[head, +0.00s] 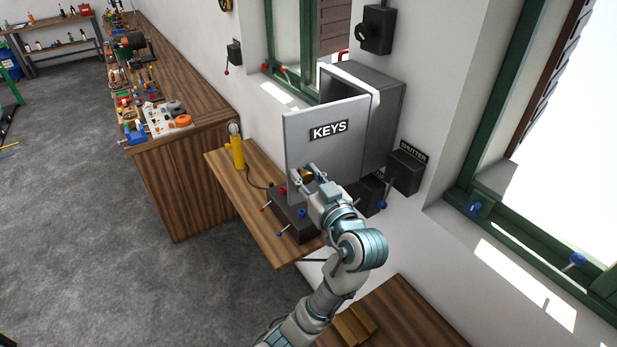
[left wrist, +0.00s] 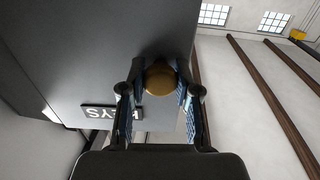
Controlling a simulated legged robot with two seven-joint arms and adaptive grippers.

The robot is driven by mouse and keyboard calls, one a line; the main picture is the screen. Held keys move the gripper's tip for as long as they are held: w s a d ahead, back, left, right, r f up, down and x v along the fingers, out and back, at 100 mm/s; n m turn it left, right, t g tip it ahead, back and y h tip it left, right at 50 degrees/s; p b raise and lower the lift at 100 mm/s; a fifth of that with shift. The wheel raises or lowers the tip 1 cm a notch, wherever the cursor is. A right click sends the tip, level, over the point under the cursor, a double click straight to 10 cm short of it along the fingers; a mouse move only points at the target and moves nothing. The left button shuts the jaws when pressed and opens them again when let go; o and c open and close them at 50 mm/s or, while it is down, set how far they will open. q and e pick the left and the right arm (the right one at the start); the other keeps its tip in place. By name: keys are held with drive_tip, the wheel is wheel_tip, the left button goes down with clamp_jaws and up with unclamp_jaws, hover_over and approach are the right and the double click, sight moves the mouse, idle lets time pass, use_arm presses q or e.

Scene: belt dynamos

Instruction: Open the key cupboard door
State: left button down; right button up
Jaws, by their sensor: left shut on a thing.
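The key cupboard (head: 384,112) is a dark grey box on the white wall. Its light grey door (head: 310,108), with a black KEYS label (head: 328,130), stands partly open, swung out from the box. My left gripper (head: 308,174) is at the lower part of the door, shut on a round brass knob. In the left wrist view the knob (left wrist: 160,79) sits between the two fingers of the left gripper (left wrist: 160,92), against the grey door face (left wrist: 100,50). The label (left wrist: 110,112) shows upside down there. The cupboard's inside is mostly hidden. My right gripper is not in view.
A wooden shelf (head: 240,190) below the door holds a yellow bottle (head: 237,152) and a dark box with small levers (head: 292,215). A SHUTTER box (head: 406,172) is on the wall at right. A long cluttered workbench (head: 190,160) runs along the wall at left.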

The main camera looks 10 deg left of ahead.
use_arm(q)
drive_tip(key=shift+s+d+n+g+y, duration=0.3)
drive_tip(key=shift+d+y, duration=0.1)
drive_tip(key=c, duration=0.9)
unclamp_jaws()
drive_tip(key=shift+c, duration=0.2)
drive_tip(key=shift+o, duration=0.5)
drive_tip(key=shift+w, duration=0.15)
drive_tip(key=v, duration=1.2)
drive_tip(key=shift+d, duration=0.2)
drive_tip(key=shift+w+f, duration=0.15)
